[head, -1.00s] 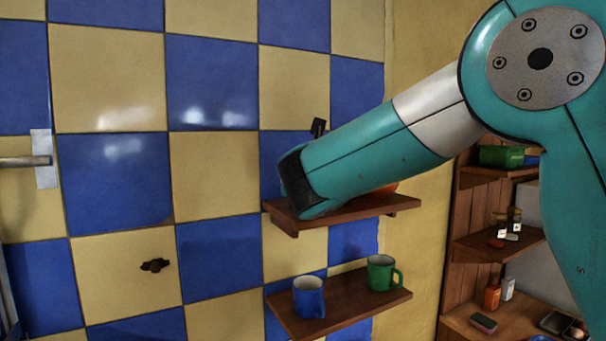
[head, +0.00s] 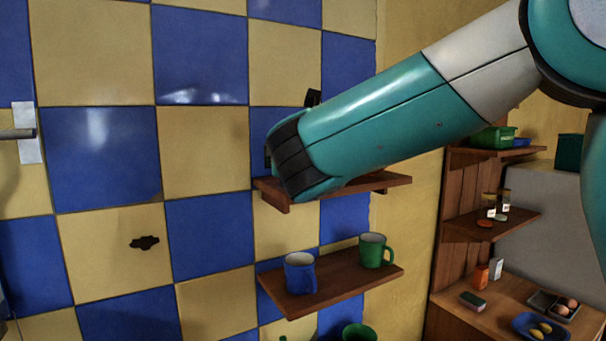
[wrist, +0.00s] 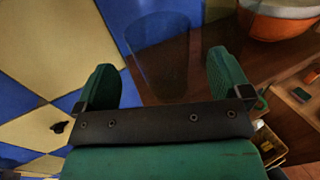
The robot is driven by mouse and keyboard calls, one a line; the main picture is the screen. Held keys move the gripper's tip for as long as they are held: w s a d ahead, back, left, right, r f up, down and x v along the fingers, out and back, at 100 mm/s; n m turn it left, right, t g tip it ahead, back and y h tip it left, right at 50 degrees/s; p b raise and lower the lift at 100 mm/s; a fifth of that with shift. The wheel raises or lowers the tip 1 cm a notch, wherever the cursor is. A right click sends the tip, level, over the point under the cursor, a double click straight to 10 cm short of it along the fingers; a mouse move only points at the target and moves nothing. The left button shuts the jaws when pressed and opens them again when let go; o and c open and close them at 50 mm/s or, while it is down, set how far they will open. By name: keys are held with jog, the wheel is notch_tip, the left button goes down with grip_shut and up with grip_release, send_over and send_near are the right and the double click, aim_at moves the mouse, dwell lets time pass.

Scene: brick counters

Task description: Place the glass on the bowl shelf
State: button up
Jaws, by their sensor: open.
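A faint clear glass (wrist: 165,55) shows in the wrist view, just beyond and between the fingertips, over the dark wood of the upper shelf (wrist: 185,85). My gripper (wrist: 160,65) is open, with one green finger on each side of the glass's outline. I cannot tell whether the fingers touch it. An orange bowl (wrist: 280,20) with a pale rim sits on the right of the glass. In the head view my arm covers the gripper, the glass and the bowl; the upper shelf (head: 390,182) shows below the arm.
A lower shelf (head: 335,285) holds a blue mug (head: 300,273) and a green mug (head: 374,250). A wooden corner shelf unit (head: 490,225) with small items stands at the right. The tiled wall (head: 205,150) is close behind the shelves.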

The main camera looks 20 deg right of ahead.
jog(key=s+a+b, duration=0.2)
jog(key=s+b, duration=0.2)
jog(key=s, duration=0.9)
jog(key=s+f+m+g+y+b, duration=0.2)
jog(key=f+m+g, duration=0.2)
jog(key=f+m, duration=0.5)
jog(key=s+f+m+g+y+b, duration=0.2)
jog(key=f+m+g, duration=0.3)
jog(key=f, duration=0.8)
jog(key=s+f+m+g+y+b, duration=0.1)
jog(key=s+f+m+g, duration=0.3)
jog(key=s, duration=0.4)
jog(key=s+a+f+m+g+y+b, duration=0.1)
jog(key=s+f+m+g, duration=0.3)
jog(key=s+m, duration=0.4)
jog(key=shift+s+a+f+y+b, duration=0.3)
jog(key=shift+f+y+b, duration=0.4)
jog(key=shift+f, duration=0.15)
